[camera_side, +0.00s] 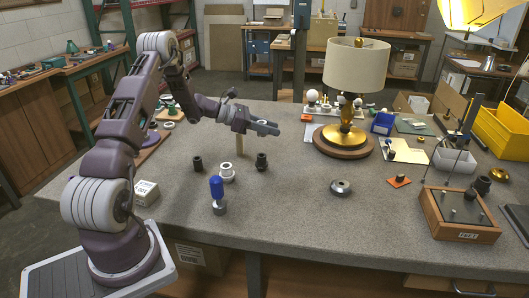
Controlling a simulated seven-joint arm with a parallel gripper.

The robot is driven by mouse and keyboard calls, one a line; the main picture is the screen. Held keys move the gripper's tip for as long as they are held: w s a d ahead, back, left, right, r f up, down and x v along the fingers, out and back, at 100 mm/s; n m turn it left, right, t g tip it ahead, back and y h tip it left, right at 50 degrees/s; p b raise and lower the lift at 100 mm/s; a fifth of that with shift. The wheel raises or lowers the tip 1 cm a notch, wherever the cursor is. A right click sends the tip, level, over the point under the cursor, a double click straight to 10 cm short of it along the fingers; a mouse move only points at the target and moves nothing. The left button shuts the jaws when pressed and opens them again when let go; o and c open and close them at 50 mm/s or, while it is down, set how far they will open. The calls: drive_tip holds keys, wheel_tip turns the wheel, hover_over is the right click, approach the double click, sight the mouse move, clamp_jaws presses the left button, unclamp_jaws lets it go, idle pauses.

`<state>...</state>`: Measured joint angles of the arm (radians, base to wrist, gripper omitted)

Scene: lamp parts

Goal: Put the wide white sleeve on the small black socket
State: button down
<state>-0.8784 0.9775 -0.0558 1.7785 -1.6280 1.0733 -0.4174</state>
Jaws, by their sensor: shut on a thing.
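My gripper (266,128) is held level above the table, its fingers pointing right. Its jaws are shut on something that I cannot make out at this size. A white ring-shaped piece (227,174), which looks like the wide sleeve, stands on the table below and left of the fingertips, apart from them. A small black socket-like piece (197,164) stands left of it and another black piece (261,161) stands to its right. I cannot tell which is the small socket. A thin tan upright stick (239,145) shows just below my gripper.
A blue-handled tool (217,193) stands in front of the white piece. A lamp (345,139) on a round wooden base is to the right. A metal disc (340,188), an orange pad (399,181) and a wooden box (459,212) lie farther right. The front middle of the table is clear.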

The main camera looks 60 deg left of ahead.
wheel_tip(320, 180, down, 7)
drive_tip(key=shift+a+f, duration=0.1)
drive_tip(key=shift+f, duration=0.35)
drive_tip(key=c, duration=1.1)
unclamp_jaws()
